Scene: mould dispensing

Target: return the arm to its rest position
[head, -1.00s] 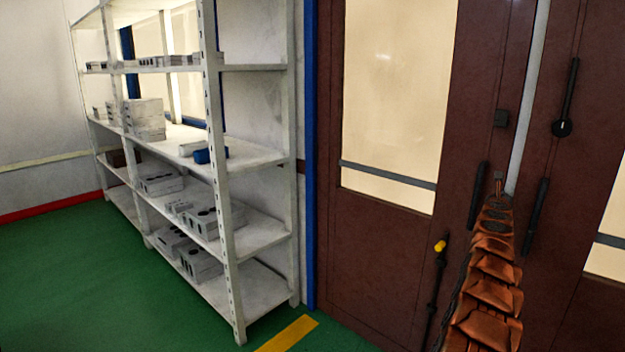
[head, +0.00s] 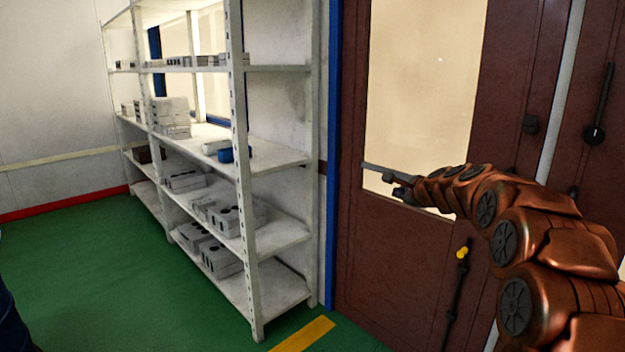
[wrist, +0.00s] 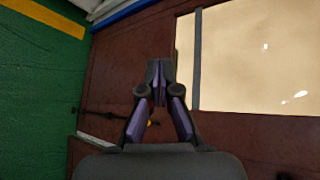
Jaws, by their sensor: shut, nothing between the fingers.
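My arm (head: 545,235) reaches in from the right side of the head view, in copper-coloured segments. My gripper (head: 372,168) is at its far end, pointing left, in front of the brown door. The wrist view shows my gripper (wrist: 157,75) with its fingertips together and nothing between them. The brown door (wrist: 118,75) fills much of the wrist view behind the fingers. I cannot tell the exact gap between gripper and door.
A white shelf rack (head: 245,200) with grey boxes (head: 238,219) stands left of the door (head: 400,265). A blue post (head: 333,150) runs between them. The door has black handles and a lit window (head: 420,90). Green floor (head: 75,270) is open at left.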

